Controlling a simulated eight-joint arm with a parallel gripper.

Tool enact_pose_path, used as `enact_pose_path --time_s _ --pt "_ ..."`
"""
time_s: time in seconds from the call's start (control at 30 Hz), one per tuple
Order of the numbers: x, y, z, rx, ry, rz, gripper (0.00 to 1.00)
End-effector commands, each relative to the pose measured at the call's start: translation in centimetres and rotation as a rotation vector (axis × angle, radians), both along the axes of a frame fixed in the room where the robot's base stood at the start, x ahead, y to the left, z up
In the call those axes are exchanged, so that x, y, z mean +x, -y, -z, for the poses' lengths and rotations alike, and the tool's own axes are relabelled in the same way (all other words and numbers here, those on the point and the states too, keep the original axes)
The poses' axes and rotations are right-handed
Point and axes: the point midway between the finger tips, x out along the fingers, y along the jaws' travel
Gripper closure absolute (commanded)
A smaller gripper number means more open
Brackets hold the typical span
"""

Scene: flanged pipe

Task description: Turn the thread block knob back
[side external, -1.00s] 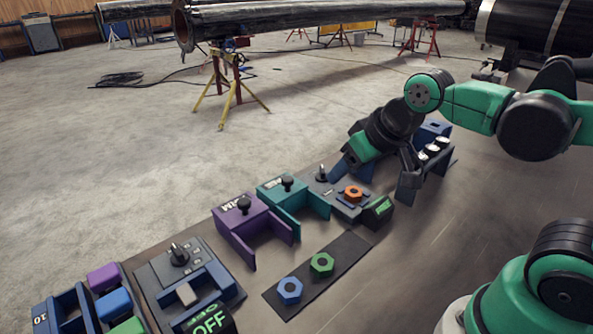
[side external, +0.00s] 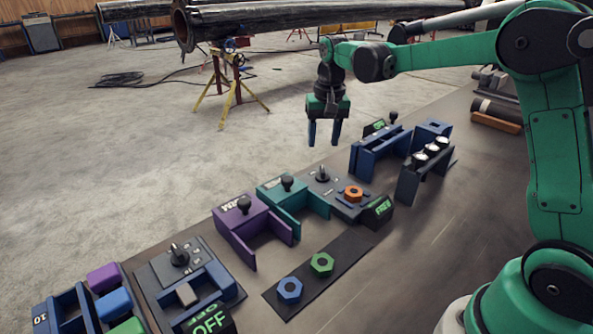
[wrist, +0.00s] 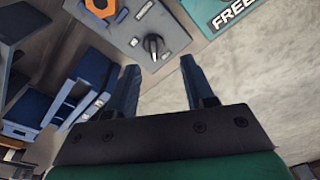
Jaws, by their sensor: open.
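The thread block is a grey panel with a black knob (side external: 322,174) at its back and an orange hex nut (side external: 353,193) in front. A small dark display with green lettering stands at its front right corner. My gripper (side external: 324,140) points down, open and empty, above and apart from the knob. In the wrist view the knob (wrist: 153,45) shows a pale pointer mark, just beyond and between my fingertips (wrist: 160,70). The orange nut (wrist: 103,8) is at the top edge there.
A teal bracket (side external: 283,195) and a purple bracket (side external: 250,222) stand left of the block. A blue bracket (side external: 372,160) and a rack with silver-topped pieces (side external: 416,178) stand to its right. Blue (side external: 289,290) and green (side external: 322,264) nuts lie on a dark strip in front.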

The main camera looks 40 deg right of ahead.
Motion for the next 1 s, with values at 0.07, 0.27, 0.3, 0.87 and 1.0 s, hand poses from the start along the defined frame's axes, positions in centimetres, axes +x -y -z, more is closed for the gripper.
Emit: enact_pose_path --time_s 0.07,0.27,0.3,0.87,1.0 --pt "0.9 1.0 1.3 0.011 -0.038 0.047 0.53" --pt "1.6 2.1 3.2 0.025 -0.091 0.107 0.53" --pt "1.7 2.2 3.5 0.027 -0.095 0.111 0.53" --pt "1.6 2.2 8.8 0.026 -0.095 0.111 0.53" --pt "1.6 2.2 8.8 0.027 -0.095 0.111 0.53"
